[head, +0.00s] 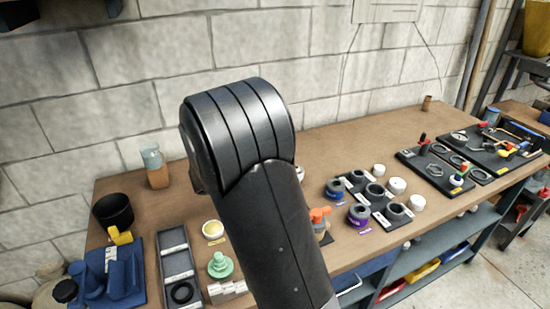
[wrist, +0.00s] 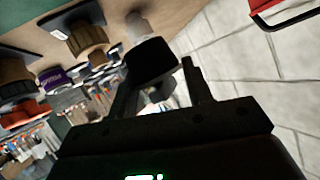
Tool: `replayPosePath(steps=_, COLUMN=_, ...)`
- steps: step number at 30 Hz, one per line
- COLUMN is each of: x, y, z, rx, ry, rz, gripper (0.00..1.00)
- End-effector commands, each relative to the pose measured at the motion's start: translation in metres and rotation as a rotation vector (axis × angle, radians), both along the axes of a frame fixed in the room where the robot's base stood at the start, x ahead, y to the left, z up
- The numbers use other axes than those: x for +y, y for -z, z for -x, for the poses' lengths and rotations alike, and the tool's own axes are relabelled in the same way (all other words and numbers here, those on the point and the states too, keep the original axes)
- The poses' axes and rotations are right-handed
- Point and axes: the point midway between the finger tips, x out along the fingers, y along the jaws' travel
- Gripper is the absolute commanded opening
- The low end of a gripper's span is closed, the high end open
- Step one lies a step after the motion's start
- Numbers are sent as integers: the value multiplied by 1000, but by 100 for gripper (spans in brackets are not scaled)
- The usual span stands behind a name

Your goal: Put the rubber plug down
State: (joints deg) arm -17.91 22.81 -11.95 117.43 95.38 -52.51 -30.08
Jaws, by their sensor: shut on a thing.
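In the wrist view my gripper (wrist: 160,78) is shut on a dark block-like piece, which I take to be the rubber plug (wrist: 151,60). It sits between the two fingertips. The plug's far side is hidden, and I cannot tell from this view whether it touches anything below. In the head view my arm covers the middle of the workbench (head: 330,140), and neither gripper nor plug shows there.
An orange-handled valve (head: 320,217), ringed fittings (head: 359,214) and white caps (head: 397,186) stand right. Bare wood shows behind these.

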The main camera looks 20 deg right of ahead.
Motion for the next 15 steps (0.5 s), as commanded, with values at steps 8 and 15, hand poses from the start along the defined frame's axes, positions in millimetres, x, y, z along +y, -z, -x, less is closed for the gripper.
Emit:
replayPosePath(steps=8, x=-101, y=-11, z=-22, rx=-1, ry=-95, rz=0, gripper=19)
replayPosePath(steps=15, x=-154, y=-15, z=-23, rx=-1, ry=-154, rz=-1, gripper=19)
